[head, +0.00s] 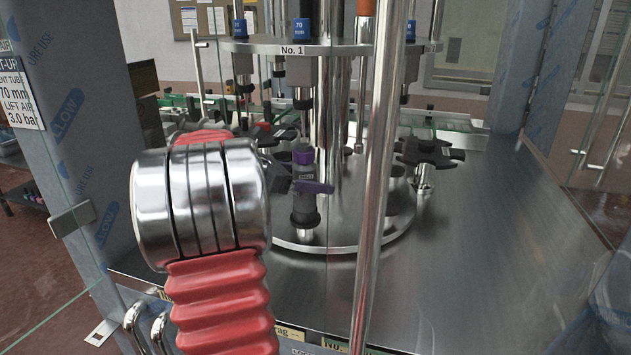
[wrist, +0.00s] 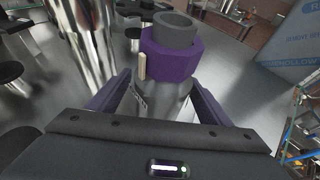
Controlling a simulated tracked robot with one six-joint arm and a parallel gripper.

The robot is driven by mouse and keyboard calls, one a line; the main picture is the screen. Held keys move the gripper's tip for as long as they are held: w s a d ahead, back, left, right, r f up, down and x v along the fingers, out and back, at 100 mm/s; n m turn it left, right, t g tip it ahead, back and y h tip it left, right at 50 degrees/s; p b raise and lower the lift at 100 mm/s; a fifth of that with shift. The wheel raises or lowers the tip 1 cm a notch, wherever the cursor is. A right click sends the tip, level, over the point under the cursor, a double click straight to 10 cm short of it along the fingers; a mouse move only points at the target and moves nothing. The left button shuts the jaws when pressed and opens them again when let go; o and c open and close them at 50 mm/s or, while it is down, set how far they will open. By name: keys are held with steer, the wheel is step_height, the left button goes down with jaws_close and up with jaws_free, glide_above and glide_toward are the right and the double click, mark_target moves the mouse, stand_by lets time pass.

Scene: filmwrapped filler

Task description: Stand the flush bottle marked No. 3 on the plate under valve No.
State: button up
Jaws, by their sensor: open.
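The flush bottle (head: 302,172) has a purple collar and a grey body with a small label; its number is not legible. It stands upright below the No. 1 sign (head: 292,50), over a metal plate support (head: 305,235). My gripper (head: 312,187) reaches it from the left at mid-height. In the wrist view, the bottle's purple collar (wrist: 172,62) and grey open mouth show between the two spread purple fingers (wrist: 158,96). The fingers are open around the body; contact is not clear. The bottle's foot is hidden in the wrist view.
A bright vertical rod (head: 378,180) stands right of the bottle, close in front. Black star-shaped holders (head: 428,152) stand on the right. Filling valves (head: 302,65) hang from the upper ring. The steel table (head: 480,215) is clear at right. Glass panels and film-wrapped posts flank the opening.

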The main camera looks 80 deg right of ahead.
steer(key=v, duration=1.2)
steer(key=shift+w+a+r, duration=0.2)
steer(key=shift+a, duration=0.05)
stand_by(0.3)
